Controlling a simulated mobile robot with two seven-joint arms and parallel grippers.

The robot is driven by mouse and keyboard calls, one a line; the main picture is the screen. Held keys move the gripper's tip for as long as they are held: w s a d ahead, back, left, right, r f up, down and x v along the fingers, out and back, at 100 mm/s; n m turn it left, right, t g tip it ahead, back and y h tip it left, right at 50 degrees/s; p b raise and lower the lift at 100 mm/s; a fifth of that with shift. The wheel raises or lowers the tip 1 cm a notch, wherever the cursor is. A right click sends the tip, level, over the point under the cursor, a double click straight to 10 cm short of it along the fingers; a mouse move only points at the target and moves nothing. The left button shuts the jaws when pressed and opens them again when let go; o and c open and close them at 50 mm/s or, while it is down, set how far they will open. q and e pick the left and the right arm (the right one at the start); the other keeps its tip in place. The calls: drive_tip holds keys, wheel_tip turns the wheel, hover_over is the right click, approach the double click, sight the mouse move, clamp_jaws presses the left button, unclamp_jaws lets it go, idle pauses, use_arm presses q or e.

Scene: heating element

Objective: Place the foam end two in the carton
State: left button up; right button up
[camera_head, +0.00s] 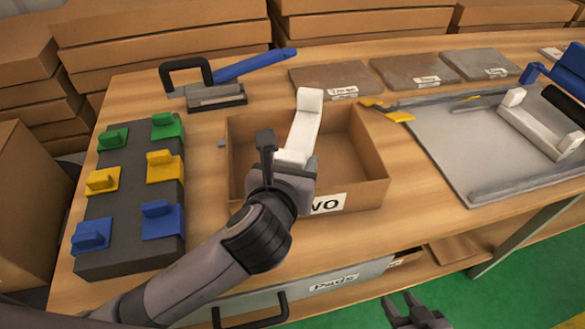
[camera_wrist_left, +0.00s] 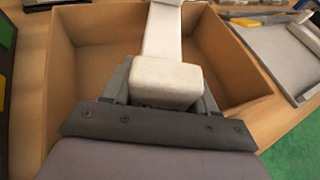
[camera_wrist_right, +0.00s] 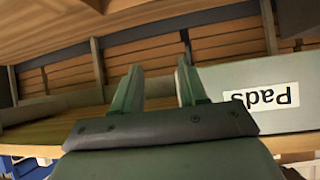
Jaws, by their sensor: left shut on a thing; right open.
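A white foam end (camera_head: 304,122) is held by my left gripper (camera_head: 290,165) over the open cardboard carton (camera_head: 372,158), toward its left side. In the left wrist view the foam end (camera_wrist_left: 166,75) sits between the closed jaws, its long part reaching away over the carton (camera_wrist_left: 228,62). I cannot tell whether it touches the carton floor. My right gripper (camera_head: 415,312) is low in front of the table, open and empty. In the right wrist view its fingers (camera_wrist_right: 160,88) stand apart, facing the space under the table top.
A dark block with green, yellow and blue pieces (camera_head: 130,210) lies left of the carton. A black-handled clamp tool (camera_head: 205,85) stands behind it. A grey tray (camera_head: 440,140) with another white foam piece (camera_head: 540,125) is to the right. A drawer labelled Pads (camera_head: 335,284) is below.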

use_arm(q)
drive_tip(key=shift+f, duration=0.3)
drive_tip(key=o, duration=1.1)
drive_tip(key=shift+c, duration=0.2)
